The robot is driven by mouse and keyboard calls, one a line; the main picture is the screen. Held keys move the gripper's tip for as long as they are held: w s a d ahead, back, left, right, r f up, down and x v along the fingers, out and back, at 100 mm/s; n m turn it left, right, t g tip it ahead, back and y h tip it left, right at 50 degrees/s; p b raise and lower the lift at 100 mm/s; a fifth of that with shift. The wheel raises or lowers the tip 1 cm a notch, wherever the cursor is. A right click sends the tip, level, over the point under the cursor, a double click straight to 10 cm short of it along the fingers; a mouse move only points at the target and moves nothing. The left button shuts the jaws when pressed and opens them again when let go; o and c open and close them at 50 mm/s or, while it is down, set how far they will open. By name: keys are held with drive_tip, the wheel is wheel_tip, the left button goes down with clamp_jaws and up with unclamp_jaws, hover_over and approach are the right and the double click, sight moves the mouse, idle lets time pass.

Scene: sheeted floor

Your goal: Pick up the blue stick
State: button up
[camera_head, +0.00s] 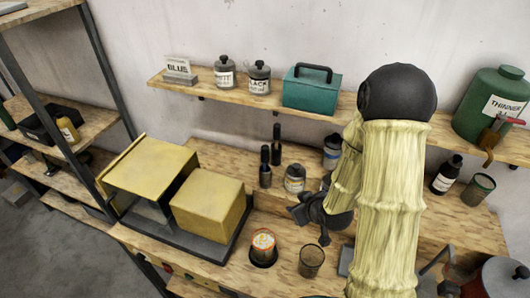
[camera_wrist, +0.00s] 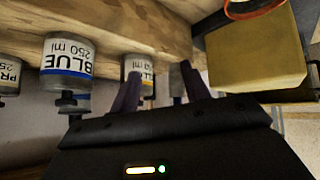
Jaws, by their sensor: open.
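No stick that is clearly blue shows. Two slim dark upright items (camera_head: 265,168) stand left of a yellow-labelled jar (camera_head: 295,180) on the bench in the head view; their colour is too dark to tell. My gripper (camera_head: 300,213) is open just in front of this jar, partly hidden by my arm. In the wrist view, which is upside down, the fingers of my gripper (camera_wrist: 160,82) are apart. The yellow-labelled jar (camera_wrist: 139,66) and a narrow grey-blue shape (camera_wrist: 177,82) show beyond and between them; I cannot tell what the shape is.
A jar labelled BLUE (camera_wrist: 68,62) stands beside the yellow-labelled one. A yellow box (camera_head: 210,203) is left of my gripper. An open can (camera_head: 263,246) and an empty cup (camera_head: 311,261) stand in front. A shelf with a teal box (camera_head: 311,90) runs above.

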drive_tip(key=a+r+m+t+y+p, duration=0.1)
drive_tip(key=a+r+t+y+p, duration=0.2)
drive_tip(key=r+t+p, duration=0.5)
drive_tip(key=shift+s+r+m+t+y+p, duration=0.3)
drive_tip(key=shift+s+r+y+p, duration=0.2)
drive_tip(key=shift+p, duration=0.15)
drive_tip(key=shift+w+a+f, duration=0.1)
drive_tip(key=shift+w+a, duration=0.05)
drive_tip(key=b+x, duration=0.6)
drive_tip(key=b, duration=0.5)
drive_tip(key=shift+w+f, duration=0.2)
drive_tip(key=shift+w, duration=0.15)
drive_tip(key=b, duration=0.3)
drive_tip(key=shift+w+a+r, duration=0.1)
drive_tip(key=shift+w+a, duration=0.15)
